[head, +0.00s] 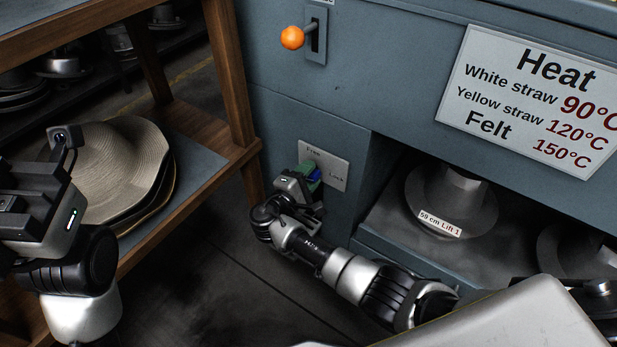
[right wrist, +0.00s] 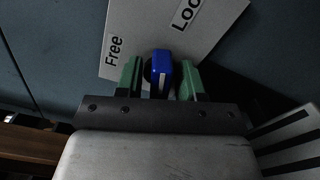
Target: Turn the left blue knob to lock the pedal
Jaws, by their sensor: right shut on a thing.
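The blue knob (head: 315,174) sits on a pale label plate (head: 338,173) low on the front of the blue-grey machine, left of the opening. In the right wrist view the knob (right wrist: 161,68) carries a white line, and the plate (right wrist: 205,45) reads "Free" at left and "Lock" at upper right. My right gripper (right wrist: 158,72) has its green fingers on either side of the knob and is shut on it. It also shows in the head view (head: 309,172), partly covering the knob. My left gripper (head: 40,215) is at the left edge; its fingertips are not clear. The pedal is not visible.
An orange-balled lever (head: 292,38) sticks out above the plate. A wooden shelf (head: 200,160) with stacked straw hats (head: 125,165) stands at left. The machine's opening at right holds a grey form labelled "59 cm Lift 1" (head: 452,205). Dark floor is clear between shelf and machine.

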